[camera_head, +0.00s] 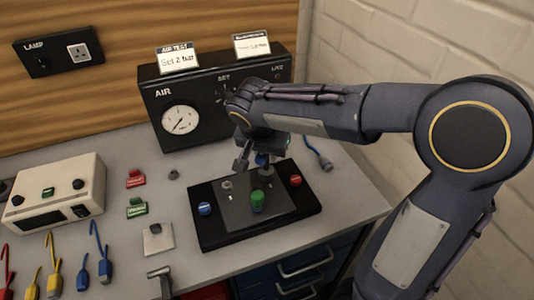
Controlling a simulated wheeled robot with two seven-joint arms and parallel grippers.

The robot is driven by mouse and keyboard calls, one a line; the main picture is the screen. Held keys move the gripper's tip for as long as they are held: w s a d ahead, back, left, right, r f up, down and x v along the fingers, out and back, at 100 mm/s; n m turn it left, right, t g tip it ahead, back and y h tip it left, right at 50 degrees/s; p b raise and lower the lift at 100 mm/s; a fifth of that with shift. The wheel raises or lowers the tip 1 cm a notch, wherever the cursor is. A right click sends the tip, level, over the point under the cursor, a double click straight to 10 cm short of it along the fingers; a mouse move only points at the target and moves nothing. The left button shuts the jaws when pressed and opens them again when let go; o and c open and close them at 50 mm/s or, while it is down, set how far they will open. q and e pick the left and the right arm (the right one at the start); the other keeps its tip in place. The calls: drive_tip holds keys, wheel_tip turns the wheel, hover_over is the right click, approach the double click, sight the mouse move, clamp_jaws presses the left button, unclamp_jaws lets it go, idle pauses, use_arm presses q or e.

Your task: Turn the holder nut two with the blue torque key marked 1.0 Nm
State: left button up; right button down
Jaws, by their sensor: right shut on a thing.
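My right gripper (254,166) points down over the black holder base (222,236) and is shut on a small blue thing (262,159), likely the blue torque key. The fingers hide most of it, and its marking cannot be read. The base bears a dark grey plate (285,206) with a green knob (257,200) at its front and a small grey nut (227,185) at its back left. The gripper is over the plate's back right; any nut beneath is hidden, and I cannot tell whether the key touches it. My left gripper is not in view.
A blue knob (205,208) and a red knob (295,180) flank the plate. A black AIR panel with a gauge (180,120) stands behind. Yellow and blue hooked tools (104,268) lie at left by a white device (52,193). Another blue tool (321,158) lies at back right.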

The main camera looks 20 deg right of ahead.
drive_tip(key=shift+w+a+r, duration=0.1)
drive_tip(key=shift+a, duration=0.05)
drive_tip(key=shift+m, duration=0.7)
drive_tip(key=m+g, duration=0.1)
drive_tip(key=m, duration=0.1)
drive_tip(key=shift+m+h+b, duration=0.4)
drive_tip(key=shift+m, duration=0.5)
drive_tip(key=shift+m+g, duration=0.5)
drive_tip(key=shift+m, duration=0.3)
drive_tip(key=m+g, duration=0.1)
drive_tip(key=m, duration=0.2)
drive_tip(key=shift+p, duration=0.3)
